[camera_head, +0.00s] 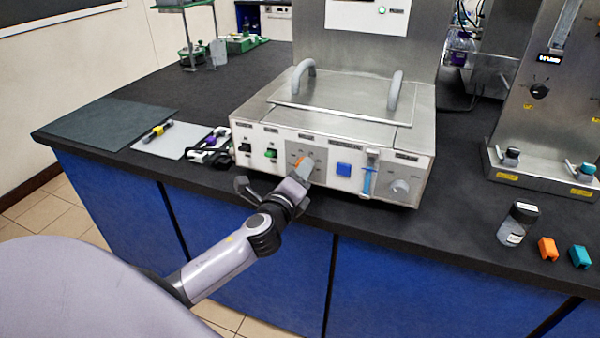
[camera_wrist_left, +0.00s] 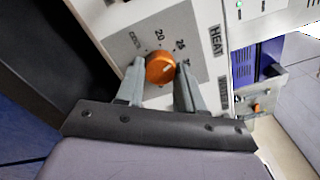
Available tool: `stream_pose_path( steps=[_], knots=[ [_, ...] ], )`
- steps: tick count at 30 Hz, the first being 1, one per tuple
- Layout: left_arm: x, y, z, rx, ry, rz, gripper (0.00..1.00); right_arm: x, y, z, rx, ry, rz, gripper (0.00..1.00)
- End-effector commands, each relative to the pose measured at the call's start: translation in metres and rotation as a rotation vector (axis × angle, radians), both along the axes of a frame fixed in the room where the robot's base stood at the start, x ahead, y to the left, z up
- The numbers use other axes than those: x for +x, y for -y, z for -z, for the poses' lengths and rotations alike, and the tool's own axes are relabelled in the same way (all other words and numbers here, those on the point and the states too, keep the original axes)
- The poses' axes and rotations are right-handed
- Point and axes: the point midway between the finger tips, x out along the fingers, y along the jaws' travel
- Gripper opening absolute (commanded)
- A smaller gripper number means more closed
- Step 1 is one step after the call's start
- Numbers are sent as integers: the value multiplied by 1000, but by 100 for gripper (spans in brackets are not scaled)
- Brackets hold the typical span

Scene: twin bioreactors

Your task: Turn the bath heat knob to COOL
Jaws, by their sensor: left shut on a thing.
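The bath heat knob (camera_wrist_left: 160,68) is orange and round, on a grey dial plate on the bath's front panel; it also shows in the head view (camera_head: 306,166). The plate carries small numbers, including 20 and 25, and HEAT is printed beside it. A pale mark is on the knob face, but I cannot tell exactly which setting it points to. My left gripper (camera_head: 299,175) reaches the knob from the front. In the left wrist view, its two fingers (camera_wrist_left: 160,82) are shut on the knob, one on each side. My right gripper is not in view.
The steel bath (camera_head: 330,123) has a lid with two grey handles. Its panel also has a green switch (camera_head: 270,154), a blue button (camera_head: 344,169) and a grey knob (camera_head: 400,186). A vial (camera_head: 516,225) and orange and teal blocks stand at the right.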

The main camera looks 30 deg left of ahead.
Motion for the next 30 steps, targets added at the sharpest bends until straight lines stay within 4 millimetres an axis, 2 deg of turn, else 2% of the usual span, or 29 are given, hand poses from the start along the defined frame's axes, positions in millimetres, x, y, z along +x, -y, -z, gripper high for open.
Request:
stream_pose_path(
  steps=[11,30],
  knots=[
    [0,0,1,-175,43,-2,7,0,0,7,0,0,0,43],
    [0,-1,0,-759,183,-4,7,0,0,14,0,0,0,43]
  ],
)
